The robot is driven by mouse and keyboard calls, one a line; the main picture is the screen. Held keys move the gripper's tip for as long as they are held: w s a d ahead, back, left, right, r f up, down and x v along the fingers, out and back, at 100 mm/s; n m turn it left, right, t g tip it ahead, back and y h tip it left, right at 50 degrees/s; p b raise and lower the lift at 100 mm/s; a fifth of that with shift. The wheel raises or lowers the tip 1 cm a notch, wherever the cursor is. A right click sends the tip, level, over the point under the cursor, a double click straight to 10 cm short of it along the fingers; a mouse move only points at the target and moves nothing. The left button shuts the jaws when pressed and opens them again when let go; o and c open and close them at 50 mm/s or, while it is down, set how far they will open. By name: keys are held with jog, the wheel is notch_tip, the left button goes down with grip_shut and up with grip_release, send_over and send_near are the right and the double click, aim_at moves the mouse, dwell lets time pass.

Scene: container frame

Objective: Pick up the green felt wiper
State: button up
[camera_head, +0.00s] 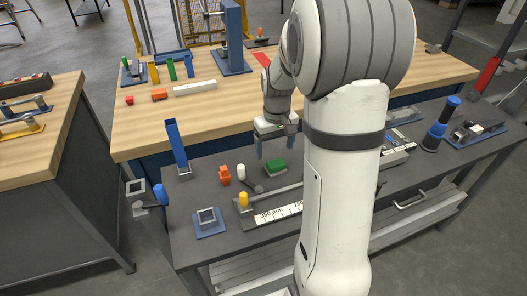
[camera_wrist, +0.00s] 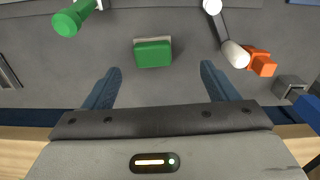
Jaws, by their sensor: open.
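The green felt wiper (camera_head: 275,166) is a small green block with a pale strip along one side, lying on the dark grey bench top. In the wrist view the wiper (camera_wrist: 152,54) lies ahead of the fingers, near the middle of the gap between them. My gripper (camera_head: 276,149) points down above the bench near the wiper. Its two blue fingers also show in the wrist view (camera_wrist: 160,70), wide apart with nothing between them. The gripper appears apart from the wiper.
An orange piece (camera_head: 225,174), a white cylinder (camera_head: 241,172) and a yellow-topped piece (camera_head: 243,200) stand left of the wiper. A tall blue holder (camera_head: 176,143) stands farther left. A green-handled item (camera_wrist: 75,18) lies nearby in the wrist view. A wooden table (camera_head: 205,105) stands behind.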

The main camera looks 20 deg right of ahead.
aim_at(276, 163)
jog(key=shift+w+d+f, duration=0.45)
jog(key=shift+w+f, duration=0.1)
jog(key=shift+f, duration=0.2)
notch_tip(276, 163, down, 8)
jog(key=shift+w+d+r+p, duration=0.1)
jog(key=shift+d+r+p, duration=0.1)
jog(key=shift+p, duration=0.25)
jog(key=shift+c, duration=0.4)
jog(key=c, duration=1)
notch_tip(276, 163, up, 10)
jog(key=shift+r+b, duration=0.1)
jog(key=shift+b, duration=0.2)
